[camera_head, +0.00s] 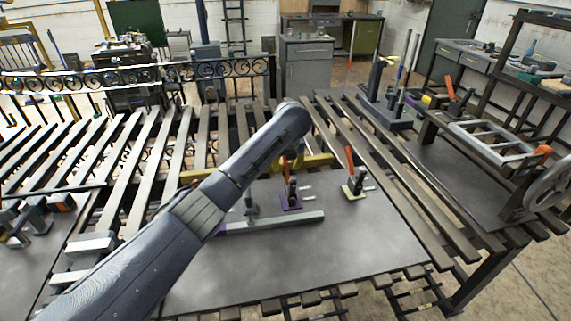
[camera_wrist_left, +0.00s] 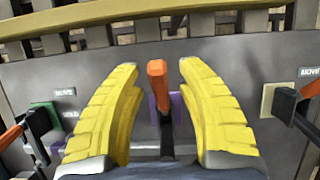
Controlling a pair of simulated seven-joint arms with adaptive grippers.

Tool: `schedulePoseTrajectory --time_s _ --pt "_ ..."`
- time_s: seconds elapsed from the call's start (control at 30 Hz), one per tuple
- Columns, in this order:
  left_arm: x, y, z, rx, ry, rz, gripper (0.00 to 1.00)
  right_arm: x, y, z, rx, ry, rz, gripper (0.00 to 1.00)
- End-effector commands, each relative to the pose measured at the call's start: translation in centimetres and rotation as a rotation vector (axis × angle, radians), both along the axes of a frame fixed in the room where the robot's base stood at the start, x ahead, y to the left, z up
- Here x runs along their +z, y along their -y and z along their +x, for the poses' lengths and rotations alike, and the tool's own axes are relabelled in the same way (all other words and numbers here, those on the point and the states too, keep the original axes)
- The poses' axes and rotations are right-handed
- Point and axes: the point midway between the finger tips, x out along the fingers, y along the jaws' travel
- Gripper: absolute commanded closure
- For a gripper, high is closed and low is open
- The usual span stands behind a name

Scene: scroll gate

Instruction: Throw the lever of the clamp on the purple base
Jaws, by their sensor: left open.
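The clamp on the purple base (camera_head: 290,202) stands on the grey plate, and its orange lever handle (camera_head: 286,165) sticks up. In the left wrist view that orange handle (camera_wrist_left: 157,72) is between the two yellow fingers of my left gripper (camera_wrist_left: 159,66), with a gap on each side. The purple base (camera_wrist_left: 177,108) shows partly behind it. My left gripper is open; in the head view my left arm (camera_head: 235,175) hides most or all of it. My right gripper is not in view.
A clamp on a cream base (camera_head: 355,190) with an orange handle (camera_head: 349,157) stands to the right. A clamp on a green base (camera_wrist_left: 42,117) is to the left in the wrist view. A yellow beam (camera_head: 318,161) lies behind, a grey bar (camera_head: 290,220) in front.

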Motion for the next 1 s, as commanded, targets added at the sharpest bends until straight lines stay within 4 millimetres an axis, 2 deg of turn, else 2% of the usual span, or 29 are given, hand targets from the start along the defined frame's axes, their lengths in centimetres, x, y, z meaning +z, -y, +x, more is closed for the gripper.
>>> schedulePoseTrajectory --time_s 0.13,0.4,0.5,1.0 --pt "0.01 0.01 -0.01 0.0 0.0 0.0 0.6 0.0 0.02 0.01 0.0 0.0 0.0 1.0" --pt "0.02 0.0 -0.01 0.0 0.0 0.0 0.92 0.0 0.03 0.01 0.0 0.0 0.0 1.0" --pt "0.03 0.0 -0.01 0.0 0.0 0.0 1.0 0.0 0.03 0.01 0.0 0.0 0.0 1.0" --pt "0.11 0.0 -0.16 -0.001 0.021 0.003 1.0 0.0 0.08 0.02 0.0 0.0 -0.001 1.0"
